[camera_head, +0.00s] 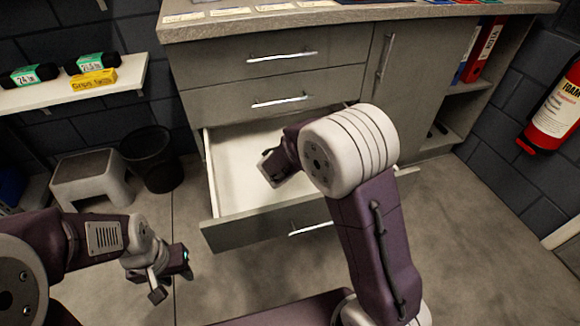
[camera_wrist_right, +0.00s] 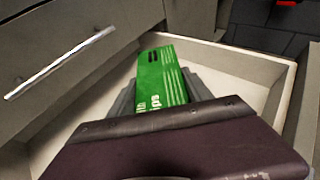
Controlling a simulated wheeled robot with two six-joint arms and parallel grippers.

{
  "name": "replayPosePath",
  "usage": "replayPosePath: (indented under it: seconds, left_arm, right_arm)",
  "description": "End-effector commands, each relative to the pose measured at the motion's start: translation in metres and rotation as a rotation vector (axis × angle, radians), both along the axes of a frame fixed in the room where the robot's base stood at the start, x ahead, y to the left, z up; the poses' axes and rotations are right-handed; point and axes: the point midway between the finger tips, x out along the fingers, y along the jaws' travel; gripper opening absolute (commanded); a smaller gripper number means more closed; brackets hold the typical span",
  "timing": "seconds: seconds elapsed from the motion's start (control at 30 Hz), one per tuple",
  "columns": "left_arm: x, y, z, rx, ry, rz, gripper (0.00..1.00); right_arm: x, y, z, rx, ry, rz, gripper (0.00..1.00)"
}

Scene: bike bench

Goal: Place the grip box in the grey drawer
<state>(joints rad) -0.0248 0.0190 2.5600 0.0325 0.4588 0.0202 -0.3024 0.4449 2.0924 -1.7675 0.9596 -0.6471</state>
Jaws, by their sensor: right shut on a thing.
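The grey drawer (camera_head: 262,222) is pulled open in the head view; its white inside looks empty where I can see it. My right gripper (camera_head: 273,168) is over the drawer, mostly hidden behind its own wrist. In the right wrist view the green grip box (camera_wrist_right: 160,78) is held between the fingers of that gripper, with the white drawer inside around and below it. I cannot tell whether the box touches the drawer floor. My left gripper (camera_head: 172,278) is open and empty, low at the left of the drawer.
Two shut drawers (camera_head: 270,58) are above the open one, under the worktop. A yellow box (camera_head: 93,80) and dark rolls with green labels (camera_head: 30,74) lie on a shelf at left. A step stool (camera_head: 90,178) and a black bin (camera_head: 152,158) stand below.

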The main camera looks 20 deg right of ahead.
Motion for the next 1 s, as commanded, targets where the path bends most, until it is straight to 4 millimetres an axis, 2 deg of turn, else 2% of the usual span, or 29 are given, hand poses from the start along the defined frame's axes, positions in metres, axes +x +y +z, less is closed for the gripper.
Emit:
replayPosePath:
  seconds: [0.07,0.17,0.4,0.53,0.77,1.0]
  left_arm:
    - [0.000,0.000,0.000,0.000,0.000,0.000,0.36]
    - [0.000,0.000,-0.010,0.000,-0.001,0.000,0.36]
    - [0.000,0.000,-0.041,0.000,0.000,0.000,0.36]
    - [0.000,0.000,-0.049,0.000,0.000,0.000,0.36]
    - [0.000,0.000,-0.051,0.000,0.000,0.000,0.36]
    - [0.000,0.000,-0.087,0.000,0.000,0.000,0.36]
  right_arm:
    - [0.002,0.000,0.000,0.000,-0.001,0.000,0.13]
    - [0.016,0.005,-0.013,-0.001,-0.001,0.000,0.13]
    - [0.080,0.023,-0.056,0.001,-0.002,0.000,0.13]
    - [0.103,0.030,-0.068,0.001,-0.001,-0.001,0.13]
    - [0.113,0.032,-0.070,0.001,-0.001,0.000,0.13]
    - [0.112,0.032,-0.113,0.000,0.000,0.000,0.13]
